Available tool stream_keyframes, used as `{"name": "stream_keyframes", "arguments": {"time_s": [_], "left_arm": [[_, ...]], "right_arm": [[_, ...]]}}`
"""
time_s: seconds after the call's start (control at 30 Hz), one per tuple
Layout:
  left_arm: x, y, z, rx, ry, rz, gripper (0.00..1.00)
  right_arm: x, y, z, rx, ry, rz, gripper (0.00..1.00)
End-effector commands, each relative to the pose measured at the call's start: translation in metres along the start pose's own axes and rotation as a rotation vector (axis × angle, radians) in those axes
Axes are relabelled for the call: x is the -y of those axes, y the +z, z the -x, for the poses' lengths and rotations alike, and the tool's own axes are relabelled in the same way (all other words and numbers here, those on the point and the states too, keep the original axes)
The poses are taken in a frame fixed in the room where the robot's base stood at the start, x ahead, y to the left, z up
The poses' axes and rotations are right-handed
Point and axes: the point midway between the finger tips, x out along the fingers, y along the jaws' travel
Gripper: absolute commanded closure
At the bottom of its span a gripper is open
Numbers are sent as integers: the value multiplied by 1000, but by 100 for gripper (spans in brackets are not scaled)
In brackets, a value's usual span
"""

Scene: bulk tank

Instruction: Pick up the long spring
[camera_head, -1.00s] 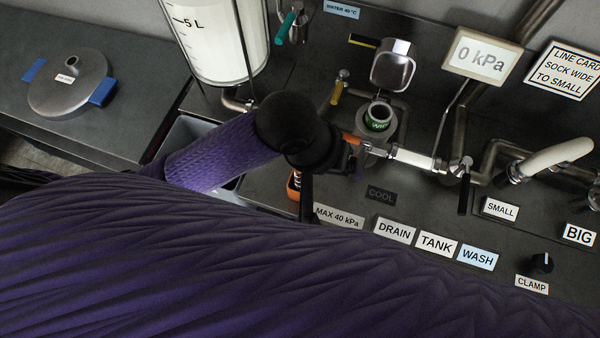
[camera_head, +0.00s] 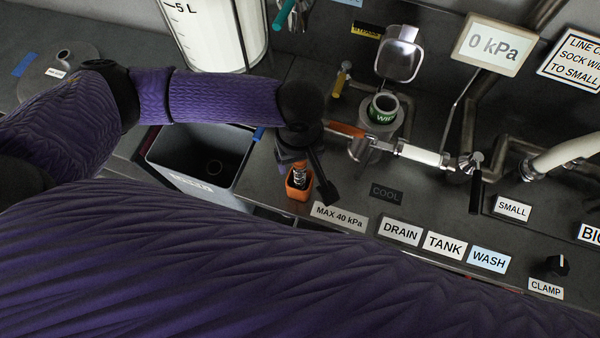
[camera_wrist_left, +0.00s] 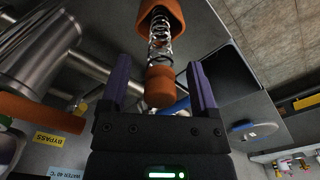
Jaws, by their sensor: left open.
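The long spring (camera_head: 298,174) stands in an orange cup (camera_head: 299,190) on the counter, below my left gripper (camera_head: 292,158). In the left wrist view the coils of the spring (camera_wrist_left: 160,40) run between the orange cup (camera_wrist_left: 162,12) and a brown-orange end piece (camera_wrist_left: 159,87). My left gripper (camera_wrist_left: 160,85) is open, with one purple finger on each side of that end piece. I cannot tell whether either finger touches it. In the head view the gripper partly hides the top of the spring. My right gripper is not in view.
A grey bin (camera_head: 204,155) stands left of the cup. An orange-handled valve (camera_head: 346,130) and a steel fitting with a green-labelled ring (camera_head: 383,107) are close on the right. The MAX 40 kPa label (camera_head: 339,216) lies just right of the cup. My purple arm covers the front.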

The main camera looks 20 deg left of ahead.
Motion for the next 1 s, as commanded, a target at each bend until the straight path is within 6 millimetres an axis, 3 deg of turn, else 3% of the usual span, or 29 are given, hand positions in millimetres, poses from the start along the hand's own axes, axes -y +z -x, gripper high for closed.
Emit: {"name": "stream_keyframes", "arguments": {"time_s": [0.13, 0.17, 0.5, 1.0], "left_arm": [[0, 0, 1, 0, 1, -1, 22], [0, 0, 1, 0, 1, -1, 27], [0, 0, 2, 0, 1, -1, 99], [0, 0, 7, -1, 3, -1, 100]], "right_arm": [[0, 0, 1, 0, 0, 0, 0], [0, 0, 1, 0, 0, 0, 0], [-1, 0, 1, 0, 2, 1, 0], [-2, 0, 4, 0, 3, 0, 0]]}}
